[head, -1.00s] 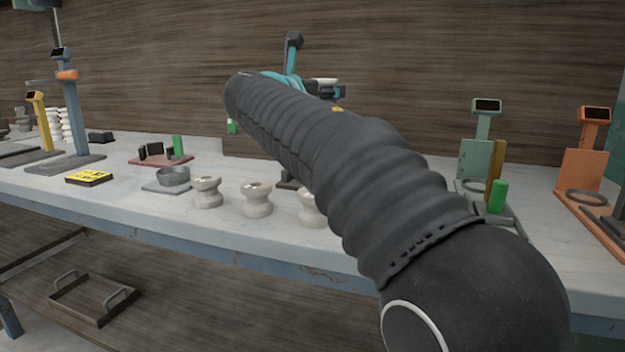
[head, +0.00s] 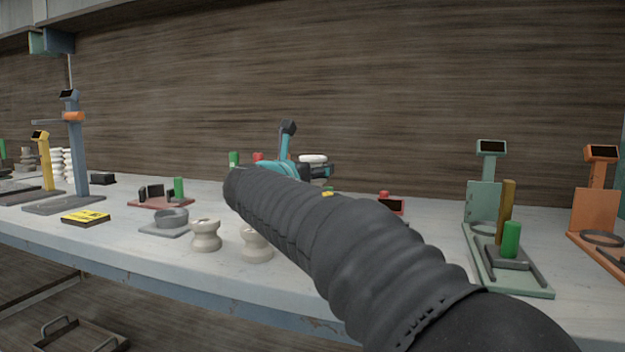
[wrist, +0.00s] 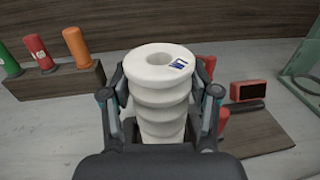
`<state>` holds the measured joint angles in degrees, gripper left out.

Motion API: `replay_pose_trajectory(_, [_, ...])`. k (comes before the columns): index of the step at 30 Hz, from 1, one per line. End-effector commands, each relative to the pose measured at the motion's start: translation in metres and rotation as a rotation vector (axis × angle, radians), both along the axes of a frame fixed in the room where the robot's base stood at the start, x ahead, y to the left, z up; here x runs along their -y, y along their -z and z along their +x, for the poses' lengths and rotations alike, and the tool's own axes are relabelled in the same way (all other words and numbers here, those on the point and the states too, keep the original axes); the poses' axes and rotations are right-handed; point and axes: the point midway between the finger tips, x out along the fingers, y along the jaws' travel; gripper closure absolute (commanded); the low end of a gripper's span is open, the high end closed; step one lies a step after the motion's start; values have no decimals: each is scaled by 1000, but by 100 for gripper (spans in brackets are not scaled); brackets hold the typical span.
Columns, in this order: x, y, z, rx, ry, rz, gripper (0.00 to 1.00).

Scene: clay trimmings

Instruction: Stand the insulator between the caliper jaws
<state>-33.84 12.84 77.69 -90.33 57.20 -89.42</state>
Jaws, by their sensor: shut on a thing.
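The insulator (wrist: 160,104) is a white ribbed cylinder with a round hole in its top and a small blue mark. In the wrist view it stands roughly upright between the two fingers of my gripper (wrist: 160,94), which is shut on it. In the head view only its pale top (head: 313,158) shows, beside my teal gripper (head: 318,170); my arm hides the rest. A red unit with a dark display (wrist: 255,91), perhaps the caliper, lies right of the insulator with a dark bar. It also shows in the head view (head: 391,205). The jaws are not clearly visible.
A wooden block (wrist: 50,82) with green, red and orange cylinders stands left of the insulator. A brown board (wrist: 265,135) lies at right. Cream spools (head: 206,235) stand near the bench front. Green (head: 484,200) and orange (head: 595,190) gauge stands are at right.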

Motion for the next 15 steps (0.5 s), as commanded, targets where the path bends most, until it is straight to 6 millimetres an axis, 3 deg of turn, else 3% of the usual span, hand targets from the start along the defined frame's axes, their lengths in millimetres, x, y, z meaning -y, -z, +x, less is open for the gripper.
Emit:
replay_pose_trajectory(3, [0, 12, -1, 1, -1, 1, 100])
replay_pose_trajectory(15, [0, 16, -1, 2, 0, 0, 100])
